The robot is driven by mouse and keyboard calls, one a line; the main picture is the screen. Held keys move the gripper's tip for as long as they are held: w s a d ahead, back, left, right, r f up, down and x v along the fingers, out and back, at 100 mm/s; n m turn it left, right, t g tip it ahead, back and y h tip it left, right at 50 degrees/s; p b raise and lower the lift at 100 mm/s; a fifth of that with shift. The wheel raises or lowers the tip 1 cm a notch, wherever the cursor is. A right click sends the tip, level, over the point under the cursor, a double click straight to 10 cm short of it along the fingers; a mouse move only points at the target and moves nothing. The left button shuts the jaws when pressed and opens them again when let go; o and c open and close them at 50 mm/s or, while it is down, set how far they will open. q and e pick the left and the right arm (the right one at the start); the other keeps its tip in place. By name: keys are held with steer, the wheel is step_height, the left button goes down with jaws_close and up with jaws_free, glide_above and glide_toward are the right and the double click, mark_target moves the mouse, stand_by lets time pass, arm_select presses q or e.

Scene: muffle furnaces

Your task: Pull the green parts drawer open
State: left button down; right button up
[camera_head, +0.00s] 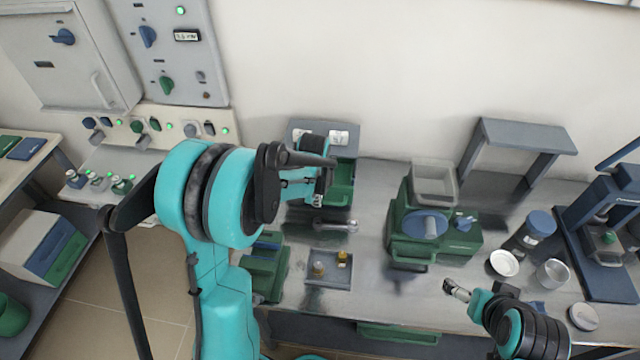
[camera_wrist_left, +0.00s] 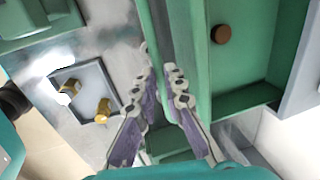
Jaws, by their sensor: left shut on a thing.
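The green parts drawer (camera_head: 342,174) juts out below a grey-blue cabinet top at the back of the bench, partly hidden by my left gripper. In the left wrist view the drawer (camera_wrist_left: 255,62) shows its open inside, with a round brown piece (camera_wrist_left: 221,34) in it. My left gripper (camera_head: 318,190) is at the drawer's front. In the wrist view its fingers (camera_wrist_left: 159,82) are on either side of a green strip at the drawer's front and shut on it; whether this is handle or front wall is unclear. My right gripper (camera_head: 457,290) is over the bench's front, away from the drawer; its jaw gap is unclear.
In front of the drawer are a metal wrench-like piece (camera_head: 338,225) and a grey tray (camera_head: 312,292) with brass parts. A green box (camera_head: 262,275) stands left of the tray. A green machine (camera_head: 400,245) stands to the right. Some bench surface between them is bare.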

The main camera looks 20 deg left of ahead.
arm_select(q)
steer(key=shift+s+d, duration=0.1)
steer(key=shift+s, duration=0.2)
steer(key=c, duration=1.9)
jaws_free()
steer(key=shift+o, duration=0.2)
step_height(320, 180, up, 12)
steer(key=s, duration=0.2)
steer(key=shift+s+d, duration=0.15)
steer(key=shift+d, duration=0.15)
steer(key=shift+f, duration=0.1)
